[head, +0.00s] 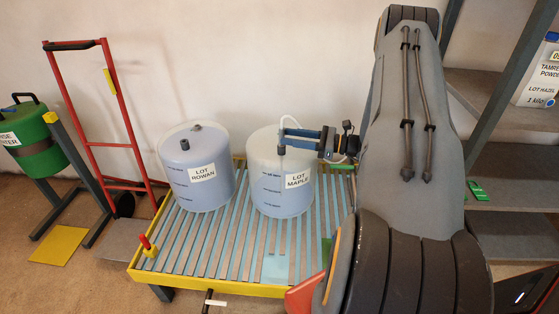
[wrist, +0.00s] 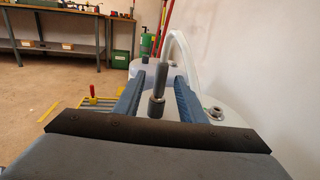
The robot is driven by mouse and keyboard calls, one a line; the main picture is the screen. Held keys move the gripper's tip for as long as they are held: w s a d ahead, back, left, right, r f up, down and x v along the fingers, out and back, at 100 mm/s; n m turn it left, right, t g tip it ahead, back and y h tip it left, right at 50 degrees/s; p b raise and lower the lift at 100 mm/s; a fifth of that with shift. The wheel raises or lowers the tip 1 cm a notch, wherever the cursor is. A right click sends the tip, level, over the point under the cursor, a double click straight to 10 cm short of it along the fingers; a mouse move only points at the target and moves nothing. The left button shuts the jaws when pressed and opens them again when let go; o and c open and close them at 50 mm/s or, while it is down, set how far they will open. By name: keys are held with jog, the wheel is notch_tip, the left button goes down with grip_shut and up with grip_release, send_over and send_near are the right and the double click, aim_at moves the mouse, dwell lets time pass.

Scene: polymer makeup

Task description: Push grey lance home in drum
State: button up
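The grey lance (wrist: 158,92) stands upright at the top of the drum marked LOT MAPLE (head: 268,185), with a pale hose (wrist: 182,45) arching from its upper end. In the head view the lance's dark head (head: 281,149) shows at the tips of my gripper (head: 284,140). In the wrist view my gripper (wrist: 158,82) has its blue fingers on either side of the lance, with a visible gap on each side. It looks open around the lance. How deep the lance sits is hidden inside the drum.
A second drum, LOT ROWAN (head: 195,180), stands to the left on the same slatted yellow-edged pallet (head: 225,250). A red hand truck (head: 125,120) and a green drum (head: 35,140) are further left. Shelves (head: 510,175) stand at the right. A metal fitting (wrist: 215,113) sits on the drum top.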

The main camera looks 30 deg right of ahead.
jog(key=p+x, duration=0.1)
jog(key=x, duration=0.6)
jog(key=shift+w+a, duration=0.15)
jog(key=shift+w, duration=0.1)
jog(key=shift+c, duration=0.3)
grip_shut()
